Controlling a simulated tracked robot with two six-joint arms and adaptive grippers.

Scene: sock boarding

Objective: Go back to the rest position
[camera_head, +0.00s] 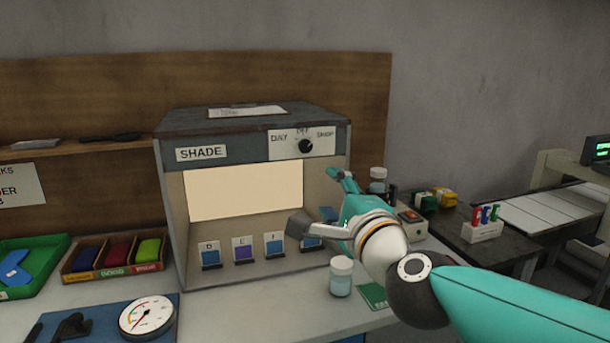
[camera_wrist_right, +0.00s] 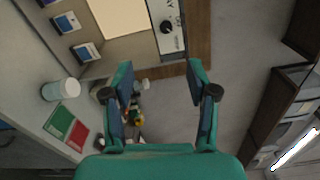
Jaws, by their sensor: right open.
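My right gripper (camera_head: 335,192) is in front of the right side of the shade booth (camera_head: 251,119). Its arm comes in from the lower right. In the right wrist view the two teal fingers stand wide apart with nothing held between them (camera_wrist_right: 160,75). Small jars and a yellow item show beyond the fingers, apart from them. My left gripper does not show in either view.
A white-lidded jar (camera_head: 341,276) stands on the bench near my right arm. Several labelled cards (camera_head: 243,248) stand in the booth. A dial gauge (camera_head: 146,316), a green tray (camera_head: 30,265) and a crate of coloured pieces (camera_head: 114,257) are at left. A side table (camera_head: 470,232) is at right.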

